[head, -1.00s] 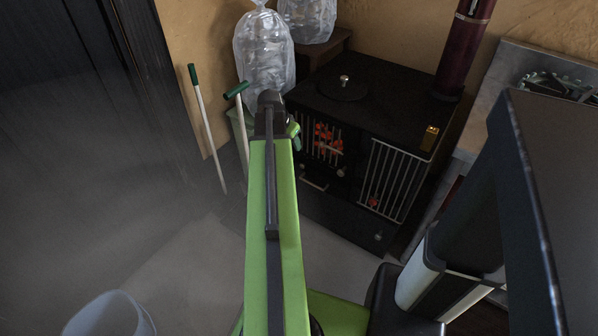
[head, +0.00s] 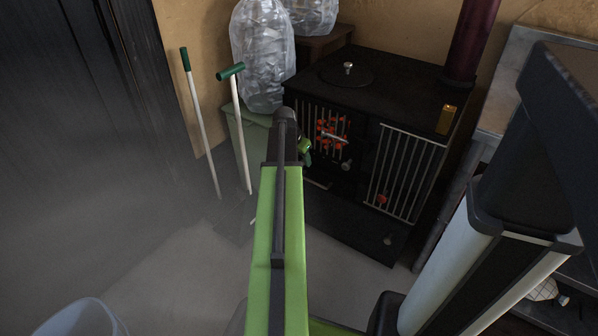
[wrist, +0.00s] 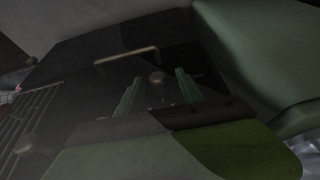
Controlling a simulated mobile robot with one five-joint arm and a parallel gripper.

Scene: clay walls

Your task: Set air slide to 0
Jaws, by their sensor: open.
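The black stove (head: 330,215) stands ahead, with barred doors and several knobs on its front. I cannot tell for certain which part is the air slide. In the wrist view a small round knob (wrist: 156,78) shows between my open fingers, with a metal bar handle (wrist: 127,55) beyond it. Tiny pale marks lie near the finger bases. My gripper (wrist: 157,90) is open and empty; contact with the knob cannot be told. In the head view my gripper (head: 305,147) is mostly hidden behind my arm, in front of the stove's left part.
A green bin (head: 248,135) stands left of the stove, under a clear bag of bottles (head: 262,60). Two green-handled poles (head: 200,120) lean beside it. A grey bucket (head: 80,320) stands at bottom left. The floor (head: 160,270) before the stove looks clear.

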